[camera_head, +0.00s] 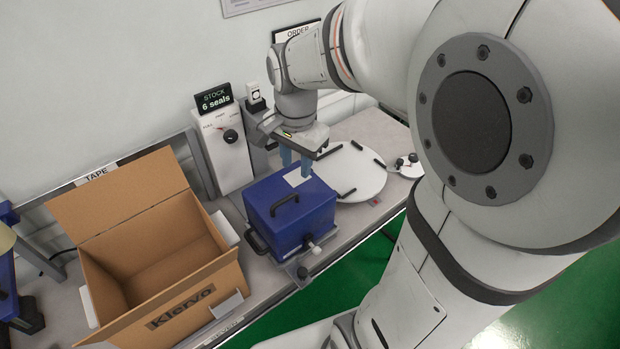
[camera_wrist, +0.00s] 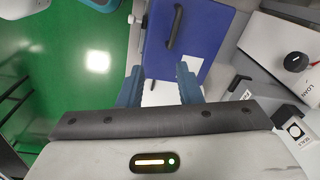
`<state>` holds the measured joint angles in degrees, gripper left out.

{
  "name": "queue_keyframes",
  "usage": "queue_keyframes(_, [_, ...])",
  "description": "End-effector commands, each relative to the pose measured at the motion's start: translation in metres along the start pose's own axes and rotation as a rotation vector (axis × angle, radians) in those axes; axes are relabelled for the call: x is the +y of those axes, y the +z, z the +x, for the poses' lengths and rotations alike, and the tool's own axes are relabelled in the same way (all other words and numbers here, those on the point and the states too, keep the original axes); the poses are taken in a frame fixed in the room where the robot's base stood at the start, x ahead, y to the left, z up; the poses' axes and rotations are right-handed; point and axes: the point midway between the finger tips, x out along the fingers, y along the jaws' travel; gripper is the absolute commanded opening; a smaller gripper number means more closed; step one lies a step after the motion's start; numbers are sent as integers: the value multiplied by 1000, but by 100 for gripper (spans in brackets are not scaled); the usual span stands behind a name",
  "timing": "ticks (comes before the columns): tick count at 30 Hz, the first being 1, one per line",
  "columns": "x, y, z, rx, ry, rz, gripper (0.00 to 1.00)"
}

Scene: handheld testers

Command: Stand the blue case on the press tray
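The blue case (camera_head: 285,222) is a box with a black handle on top and a white label (camera_head: 297,176) near its far edge. My gripper (camera_head: 296,165), with blue fingers, points down at the label end.
An open cardboard box (camera_head: 165,270) stands left of the case. A white round plate (camera_head: 352,172) with black pegs lies to the right. A dark handle (camera_head: 256,242) and metal fittings (camera_head: 315,249) are close to the case. Green floor (camera_head: 375,262) lies beyond the bench edge.

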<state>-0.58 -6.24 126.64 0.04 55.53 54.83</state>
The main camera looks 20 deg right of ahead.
Motion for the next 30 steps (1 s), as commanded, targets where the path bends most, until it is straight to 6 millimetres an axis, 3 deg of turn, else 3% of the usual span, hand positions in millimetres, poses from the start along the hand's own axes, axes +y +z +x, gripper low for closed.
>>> queue_keyframes(6, [51,36,-22,97,-76,-527,32])
queue_keyframes(12, [80,56,-24,169,-93,-854,32])
queue_keyframes(17, [89,57,-23,187,-92,-938,32])
queue_keyframes(30, [88,57,-23,186,-92,-941,32])
